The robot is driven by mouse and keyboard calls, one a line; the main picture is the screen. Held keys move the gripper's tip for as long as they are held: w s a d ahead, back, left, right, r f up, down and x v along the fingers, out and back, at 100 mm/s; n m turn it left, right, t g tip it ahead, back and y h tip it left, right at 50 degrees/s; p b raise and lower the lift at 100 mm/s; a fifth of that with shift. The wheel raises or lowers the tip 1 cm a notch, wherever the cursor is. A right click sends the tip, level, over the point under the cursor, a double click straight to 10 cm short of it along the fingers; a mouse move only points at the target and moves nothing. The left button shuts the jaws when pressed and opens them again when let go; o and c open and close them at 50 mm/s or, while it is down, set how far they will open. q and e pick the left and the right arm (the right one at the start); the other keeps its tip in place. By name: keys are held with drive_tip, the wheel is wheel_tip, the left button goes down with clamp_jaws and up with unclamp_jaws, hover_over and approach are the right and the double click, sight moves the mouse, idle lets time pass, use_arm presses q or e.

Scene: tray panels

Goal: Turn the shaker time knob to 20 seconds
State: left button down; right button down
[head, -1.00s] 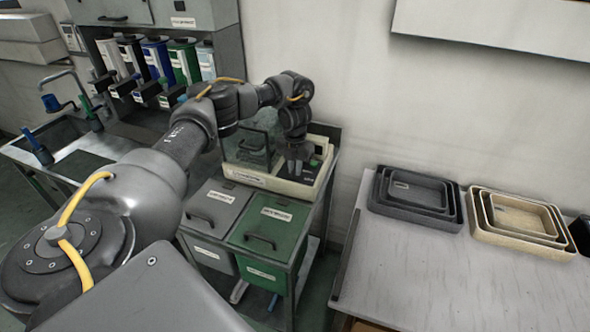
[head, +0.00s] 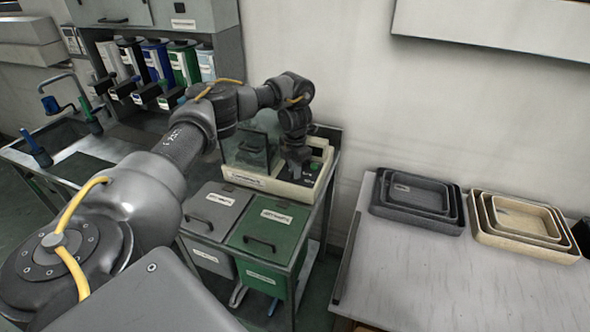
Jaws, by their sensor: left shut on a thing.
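The shaker (head: 252,181) is a cream-coloured machine with a clear cover and a dark control panel, standing on the cart against the wall. My left gripper (head: 300,172) points down at the control panel (head: 313,171) on the machine's right side. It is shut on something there. The time knob is hidden under the gripper, and its setting cannot be read. A small green spot shows on the panel just right of the fingers. My right gripper does not show.
Grey and green lidded bins (head: 268,228) sit below the machine. Stacked dark trays (head: 417,199) and cream trays (head: 522,222) lie on the right table (head: 440,275), whose front is clear. Dispensers (head: 185,66) and a sink stand at the left.

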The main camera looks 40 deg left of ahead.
use_arm(q)
drive_tip(key=c, duration=1.4)
unclamp_jaws()
drive_tip(key=shift+c, duration=0.2)
wheel_tip(320, 180, up, 11)
drive_tip(key=shift+p, duration=0.45)
drive_tip(key=shift+f, duration=0.1)
